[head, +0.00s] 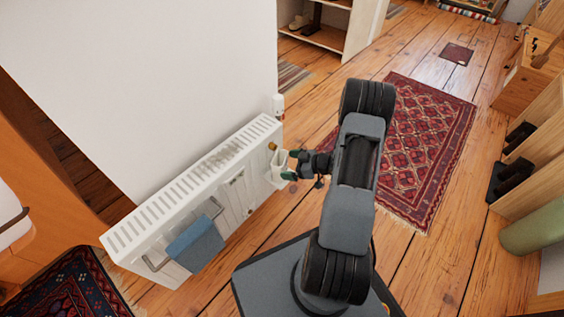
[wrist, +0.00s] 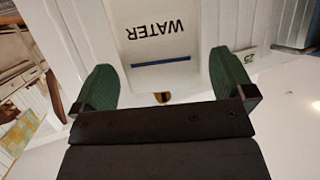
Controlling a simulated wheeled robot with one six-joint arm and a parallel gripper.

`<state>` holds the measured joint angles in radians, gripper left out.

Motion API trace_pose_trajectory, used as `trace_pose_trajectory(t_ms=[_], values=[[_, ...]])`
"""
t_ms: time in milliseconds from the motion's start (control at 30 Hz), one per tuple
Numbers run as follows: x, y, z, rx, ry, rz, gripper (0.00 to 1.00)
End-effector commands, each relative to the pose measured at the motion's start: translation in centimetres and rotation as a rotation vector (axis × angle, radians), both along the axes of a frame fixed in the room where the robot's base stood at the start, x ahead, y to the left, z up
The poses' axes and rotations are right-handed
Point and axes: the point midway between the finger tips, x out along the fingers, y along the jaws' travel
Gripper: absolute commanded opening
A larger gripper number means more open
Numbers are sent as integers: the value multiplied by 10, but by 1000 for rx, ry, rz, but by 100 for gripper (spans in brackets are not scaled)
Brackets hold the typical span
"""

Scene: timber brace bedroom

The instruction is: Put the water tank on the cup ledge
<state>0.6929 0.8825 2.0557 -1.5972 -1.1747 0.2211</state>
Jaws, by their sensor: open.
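The water tank (head: 277,168) is a small white open-topped container at the right end of the white radiator (head: 190,190). In the wrist view the tank (wrist: 155,40) shows the word WATER upside down and a dark blue line. My gripper (head: 291,165) is at the tank's right side in the head view. In the wrist view my gripper (wrist: 164,80) is open, with one green finger on each side of the tank's face. I cannot tell whether either finger touches it. I cannot make out which surface is the cup ledge.
A blue cloth (head: 195,243) hangs on a rail on the radiator's front. A red patterned rug (head: 415,150) lies to the right on the plank floor. Wooden furniture (head: 545,130) lines the right edge.

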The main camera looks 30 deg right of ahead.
Motion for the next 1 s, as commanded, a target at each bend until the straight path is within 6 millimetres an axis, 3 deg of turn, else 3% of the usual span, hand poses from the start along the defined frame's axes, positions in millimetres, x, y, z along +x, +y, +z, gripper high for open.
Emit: trace_pose_trajectory(t_ms=[100, 433, 533, 633, 767, 833, 933, 1000], values=[[-15, -17, 14, 0, 0, -4, 100], [-43, -47, 28, -2, -1, -1, 100], [-39, -52, 34, -39, 2, -17, 100], [-18, -59, 48, -159, 13, -83, 100], [24, -70, 92, -405, 45, -269, 100], [38, -72, 127, -525, 82, -407, 100], [37, -62, 176, -624, 166, -606, 100], [22, -46, 204, -643, 248, -721, 100]])
